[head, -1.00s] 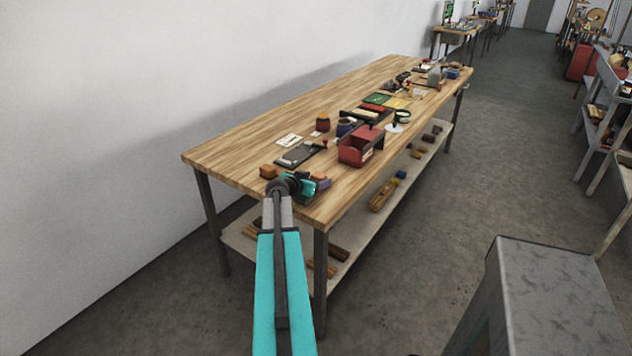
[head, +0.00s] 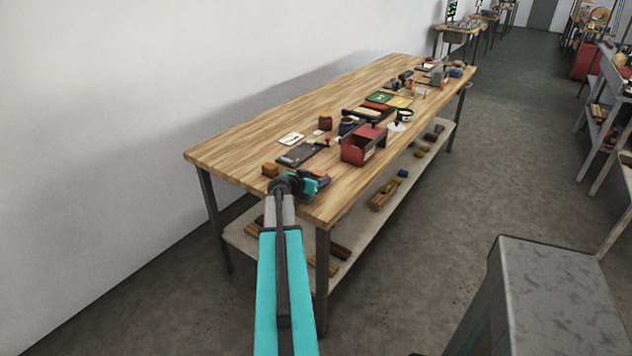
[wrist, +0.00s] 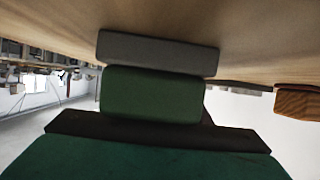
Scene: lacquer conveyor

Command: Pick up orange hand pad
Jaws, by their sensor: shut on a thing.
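My gripper (head: 314,184) is low at the near end of the wooden table, its teal jaws shut. An orange piece shows just behind the jaws; I take it as the orange hand pad (head: 309,174), mostly hidden by the gripper. In the wrist view the dark green, grey-tipped finger (wrist: 153,95) fills the middle against the tabletop and hides what is held. A separate orange-brown block (head: 270,170) lies on the table left of the gripper; it also shows at the right edge of the wrist view (wrist: 297,102).
A purple-blue piece (head: 323,180) is close to the jaws on the right.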

